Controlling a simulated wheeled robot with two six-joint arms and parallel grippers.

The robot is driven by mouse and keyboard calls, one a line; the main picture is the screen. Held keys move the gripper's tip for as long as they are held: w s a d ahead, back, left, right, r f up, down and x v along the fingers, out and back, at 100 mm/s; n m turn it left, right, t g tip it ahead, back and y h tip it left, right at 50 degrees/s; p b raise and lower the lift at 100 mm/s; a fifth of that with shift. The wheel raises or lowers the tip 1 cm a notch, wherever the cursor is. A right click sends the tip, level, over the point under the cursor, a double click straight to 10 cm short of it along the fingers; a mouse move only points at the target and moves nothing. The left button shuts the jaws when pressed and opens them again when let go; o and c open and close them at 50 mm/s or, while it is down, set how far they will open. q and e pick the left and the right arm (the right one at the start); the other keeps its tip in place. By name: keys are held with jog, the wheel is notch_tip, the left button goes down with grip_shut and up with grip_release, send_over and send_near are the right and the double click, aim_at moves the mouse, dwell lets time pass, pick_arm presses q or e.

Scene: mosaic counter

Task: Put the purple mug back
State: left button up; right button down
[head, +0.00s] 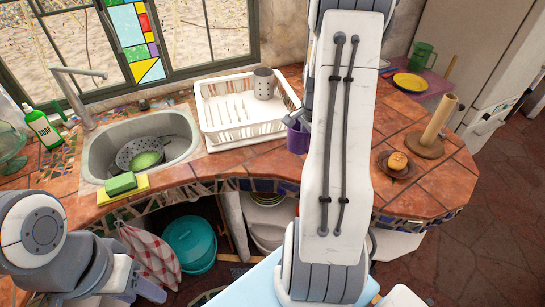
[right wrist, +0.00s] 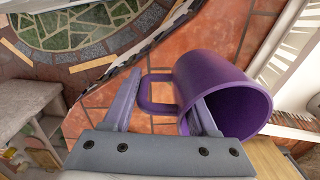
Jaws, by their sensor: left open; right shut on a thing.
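The purple mug (head: 298,139) shows in the head view just right of the dish rack, partly hidden behind my right arm. In the right wrist view the mug (right wrist: 222,85) is tilted, its opening facing the lower right and its handle toward the left. My right gripper (right wrist: 165,108) is shut on the mug at its handle side; the exact contact is hard to see. In the head view its fingers (head: 297,119) are mostly covered by my arm. My left gripper (head: 145,288) is open and empty at the lower left, in front of the counter.
A white dish rack (head: 225,128) holds a grey cup (head: 264,83). The sink (head: 105,160) holds a colander and a green bowl. A pastry plate (head: 397,170), a wooden holder (head: 437,130) and a pink tray (head: 437,88) with a green mug (head: 422,57) stand at the right.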

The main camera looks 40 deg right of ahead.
jog(key=w+a+f+p, duration=0.1)
jog(key=w+f, duration=0.1)
jog(key=w, duration=0.1)
jog(key=w+a+f+p, duration=0.1)
jog(key=w+f, duration=0.1)
jog(key=w, duration=0.1)
jog(key=w+a+f+p, duration=0.1)
jog(key=w+a+f, duration=0.1)
jog(key=w, duration=0.1)
jog(key=shift+w+f, duration=0.1)
jog(key=shift+w, duration=0.3)
notch_tip(320, 180, down, 3)
jog(key=shift+p, duration=1.1)
jog(key=shift+f, duration=0.55)
jog(key=shift+f, duration=0.1)
jog(key=shift+f, duration=0.15)
jog(key=shift+c, duration=1)
grip_release()
